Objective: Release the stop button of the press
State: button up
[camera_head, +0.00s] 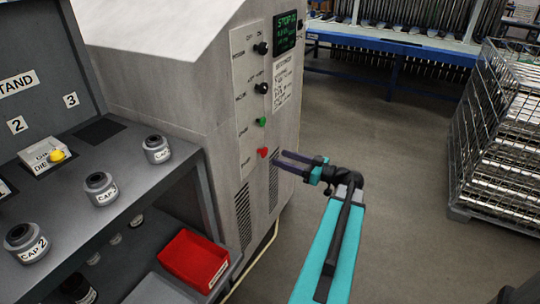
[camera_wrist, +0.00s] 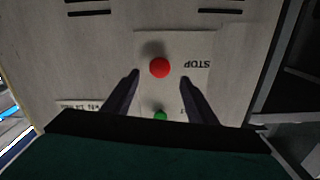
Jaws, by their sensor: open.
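The press (camera_head: 208,100) is a pale grey cabinet with a control panel on its front. Its red stop button (camera_head: 262,153) is the lowest control, below a green button (camera_head: 261,122). My gripper (camera_head: 282,160) is open and points at the red button from the right, with its fingers close to the panel. In the wrist view the red button (camera_wrist: 159,68) lies just beyond and between the open fingertips (camera_wrist: 158,75), next to a STOP label. The green button (camera_wrist: 160,116) shows between the fingers. Nothing is held. I cannot tell whether the red button is pressed in.
Two black knobs (camera_head: 261,88) and a lit screen (camera_head: 285,32) sit higher on the press. A grey stand (camera_head: 80,215) with caps and a red bin (camera_head: 195,260) is at left. A wire cage (camera_head: 495,130) stands at right. The floor (camera_head: 385,150) between is clear.

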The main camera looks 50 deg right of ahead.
aim_at(266, 153)
jog(key=shift+x, duration=3.3)
grip_shut()
